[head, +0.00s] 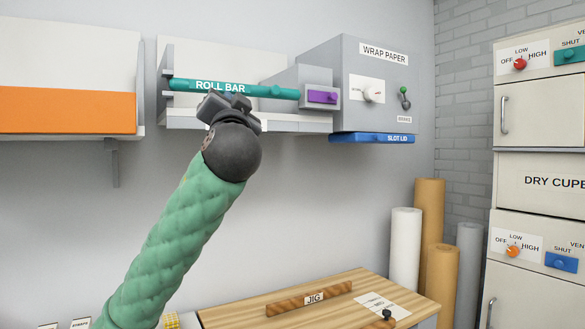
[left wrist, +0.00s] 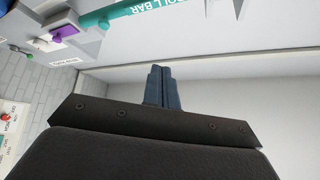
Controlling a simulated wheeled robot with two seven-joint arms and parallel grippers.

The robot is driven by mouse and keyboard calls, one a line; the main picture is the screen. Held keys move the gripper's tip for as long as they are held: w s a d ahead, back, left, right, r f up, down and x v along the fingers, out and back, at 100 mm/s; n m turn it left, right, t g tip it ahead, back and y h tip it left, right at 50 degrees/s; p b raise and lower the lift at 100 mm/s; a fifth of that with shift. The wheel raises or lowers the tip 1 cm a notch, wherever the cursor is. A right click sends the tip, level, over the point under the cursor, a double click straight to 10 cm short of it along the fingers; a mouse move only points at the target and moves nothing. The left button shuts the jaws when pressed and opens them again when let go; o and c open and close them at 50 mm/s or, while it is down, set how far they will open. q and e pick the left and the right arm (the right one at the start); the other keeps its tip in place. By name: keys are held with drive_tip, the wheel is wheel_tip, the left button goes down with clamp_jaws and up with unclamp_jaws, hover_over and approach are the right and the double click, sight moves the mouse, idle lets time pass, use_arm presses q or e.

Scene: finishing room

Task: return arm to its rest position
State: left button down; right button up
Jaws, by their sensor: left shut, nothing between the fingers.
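My left arm, in a green sleeve, reaches up from the bottom left of the head view. Its gripper (head: 229,98) is in front of the wall unit, just below the teal roll bar (head: 185,85) in the picture. In the left wrist view the two fingers (left wrist: 162,88) are together with nothing between them. The roll bar also shows at the top of that view (left wrist: 160,5). Whether the gripper touches the bar cannot be told. My right gripper is in neither view.
A grey wrap paper box (head: 350,60) with a purple part (head: 322,97), a dial and a blue slot lid (head: 372,138) is right of the bar. An orange-fronted shelf (head: 65,110) is left. A wooden table (head: 330,285) with a jig (head: 310,299) is below. Paper rolls (head: 405,245) and dry cupboards stand right.

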use_arm(q)
wheel_tip(320, 180, down, 41)
drive_tip(key=m+g+h, duration=0.1)
drive_tip(key=g+h, duration=0.6)
drive_tip(key=g, duration=0.2)
drive_tip(key=s+f+g, duration=0.2)
drive_tip(key=s+f, duration=0.2)
drive_tip(key=f, duration=0.4)
drive_tip(key=s+f+n+g, duration=0.1)
drive_tip(key=s+f, duration=0.3)
drive_tip(key=f, duration=0.5)
drive_tip(key=s+f+g, duration=0.2)
drive_tip(key=s+f, duration=0.2)
drive_tip(key=f, duration=0.4)
drive_tip(key=s+a+f+n+g, duration=0.1)
drive_tip(key=s+f+g, duration=0.6)
drive_tip(key=s+f, duration=1.9)
drive_tip(key=s, duration=0.3)
drive_tip(key=shift+f+n+h+p, duration=0.2)
drive_tip(key=shift+n+h+p, duration=0.1)
drive_tip(key=shift+h+p, duration=0.1)
